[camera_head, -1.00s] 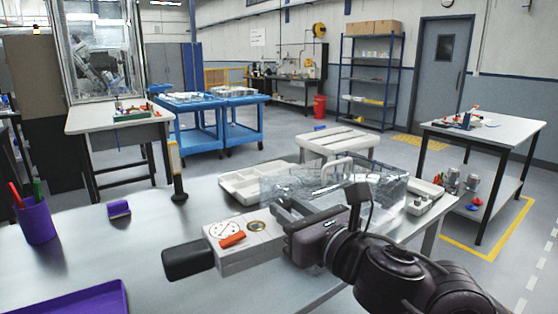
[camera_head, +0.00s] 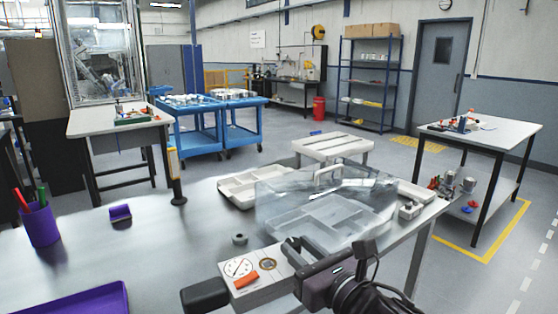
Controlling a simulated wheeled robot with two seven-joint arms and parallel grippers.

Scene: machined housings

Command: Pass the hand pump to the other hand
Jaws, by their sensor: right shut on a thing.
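The hand pump (camera_head: 254,278) is a pale box-shaped body with a round dial, an orange lever and a black handle at its left end. It is held at the lower middle of the head view, over the front part of the metal table. My right gripper (camera_head: 290,258) comes in from the lower right and is shut on the right end of the pump. The finger tips are partly hidden by the pump and the gripper body. My left gripper is not in view.
A clear plastic cover (camera_head: 325,200) stands on the table behind the pump, with white trays around it. A small grey ring (camera_head: 239,239) lies left of it. A purple pen cup (camera_head: 40,224), purple holder (camera_head: 120,214) and purple tray (camera_head: 78,302) are at left. The table's middle-left is clear.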

